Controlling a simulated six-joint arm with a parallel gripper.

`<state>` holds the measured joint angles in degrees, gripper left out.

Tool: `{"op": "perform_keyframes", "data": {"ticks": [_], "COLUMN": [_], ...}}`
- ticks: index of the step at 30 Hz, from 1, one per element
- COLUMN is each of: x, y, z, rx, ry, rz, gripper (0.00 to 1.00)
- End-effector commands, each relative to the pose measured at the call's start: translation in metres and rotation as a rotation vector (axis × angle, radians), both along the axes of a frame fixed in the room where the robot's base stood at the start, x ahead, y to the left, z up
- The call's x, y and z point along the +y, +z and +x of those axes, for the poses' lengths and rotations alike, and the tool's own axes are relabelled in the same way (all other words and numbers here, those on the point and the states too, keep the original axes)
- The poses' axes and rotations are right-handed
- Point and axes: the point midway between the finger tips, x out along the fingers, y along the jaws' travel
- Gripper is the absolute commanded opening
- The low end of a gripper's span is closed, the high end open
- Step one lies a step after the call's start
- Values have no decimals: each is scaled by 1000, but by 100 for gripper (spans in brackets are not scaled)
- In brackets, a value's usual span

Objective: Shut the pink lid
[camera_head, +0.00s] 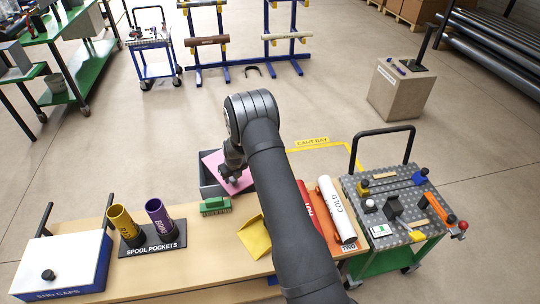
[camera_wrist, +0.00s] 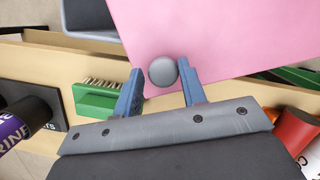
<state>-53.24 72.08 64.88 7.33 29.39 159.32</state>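The pink lid (camera_head: 215,161) is at the far edge of the wooden bench, over a grey bin (camera_head: 209,184). The bin's left part shows uncovered beside the lid; I cannot tell whether the lid is tilted or hinged. In the wrist view the pink lid (camera_wrist: 225,35) fills the top right, and the grey bin (camera_wrist: 90,16) shows at top left. A round grey knob (camera_wrist: 163,71) sits on the lid near its edge. My gripper (camera_wrist: 161,75) is open, its two blue fingers on either side of the knob with small gaps. In the head view my gripper (camera_head: 234,174) partly hides the lid.
A yellow envelope-like piece (camera_head: 254,237), red and white pipes (camera_head: 336,209) and spool pockets (camera_head: 151,241) are on the bench (camera_head: 195,262). A cluttered cart (camera_head: 400,205) stands right.

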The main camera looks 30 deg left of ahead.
Motion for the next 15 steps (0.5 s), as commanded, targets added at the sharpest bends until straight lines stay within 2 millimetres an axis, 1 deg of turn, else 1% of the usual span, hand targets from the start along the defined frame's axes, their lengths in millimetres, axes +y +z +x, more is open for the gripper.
{"op": "perform_keyframes", "data": {"ticks": [6,15], "x": [8,8], "y": [0,0], "z": [-6,-7], "rx": [1,0], "ry": [-1,-1], "rz": [-1,0], "gripper": [37,37]}}
